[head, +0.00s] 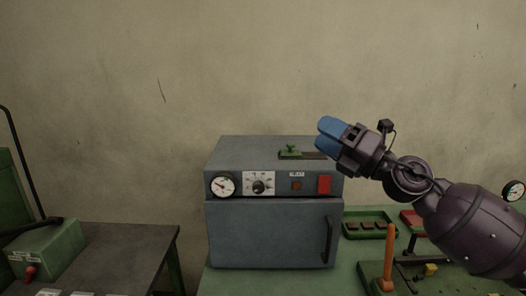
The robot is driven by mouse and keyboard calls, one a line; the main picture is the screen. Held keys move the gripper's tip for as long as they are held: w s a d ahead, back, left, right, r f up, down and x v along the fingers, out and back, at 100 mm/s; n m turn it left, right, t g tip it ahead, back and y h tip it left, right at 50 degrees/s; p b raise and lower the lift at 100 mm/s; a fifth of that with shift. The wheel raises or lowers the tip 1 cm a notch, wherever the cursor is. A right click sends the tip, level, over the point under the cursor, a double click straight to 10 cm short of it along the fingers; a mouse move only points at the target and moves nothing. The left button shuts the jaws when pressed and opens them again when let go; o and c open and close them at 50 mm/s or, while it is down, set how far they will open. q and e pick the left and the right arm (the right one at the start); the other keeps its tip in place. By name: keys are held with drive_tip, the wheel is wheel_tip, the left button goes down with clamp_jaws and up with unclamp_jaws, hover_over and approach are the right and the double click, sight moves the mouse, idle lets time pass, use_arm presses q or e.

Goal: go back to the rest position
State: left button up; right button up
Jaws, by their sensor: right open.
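My right gripper (328,136) shows in the head view, its blue fingers raised in front of the upper right of a grey cabinet-like machine (268,232). Nothing shows between the fingers. My right arm comes in from the right edge, over the green table. My left gripper is not in view.
The machine has a dial gauge (223,185), a red switch (324,184) and a closed door. A green tray (347,216) and an orange upright handle (389,256) are on the green table (340,285). A dark table (120,245) stands left, past a gap.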

drive_tip(key=s+d+f+m+t+h, duration=0.25)
drive_tip(key=f+m+h, duration=0.25)
drive_tip(key=f+m, duration=0.45)
drive_tip(key=s+d+f+m+t+h, duration=0.1)
drive_tip(key=d+f+m+h, duration=0.3)
drive_tip(key=f+m, duration=0.5)
drive_tip(key=s+d+f+m+t+h, duration=0.15)
drive_tip(key=d+f+m+h, duration=0.3)
drive_tip(key=f+m, duration=0.5)
drive_tip(key=s+f+m+g+h, duration=0.1)
drive_tip(key=s+f, duration=0.2)
drive_tip(key=f, duration=0.2)
drive_tip(key=s+d+f+m+g+h, duration=0.1)
drive_tip(key=s+f+m, duration=0.1)
drive_tip(key=s+f, duration=0.2)
drive_tip(key=s+d+f+m+h, duration=0.1)
drive_tip(key=s+f, duration=0.2)
drive_tip(key=f, duration=0.3)
drive_tip(key=shift+s+m+g, duration=0.25)
drive_tip(key=shift+m+g, duration=0.05)
drive_tip(key=shift+g, duration=0.1)
drive_tip(key=s+d+f+m+g+h, duration=0.2)
drive_tip(key=s+f, duration=0.8)
drive_tip(key=s, duration=0.5)
drive_tip(key=shift+s+f+m+g, duration=0.2)
drive_tip(key=shift+s+m+g, duration=0.05)
drive_tip(key=shift+m+g, duration=0.3)
drive_tip(key=shift+o, duration=0.2)
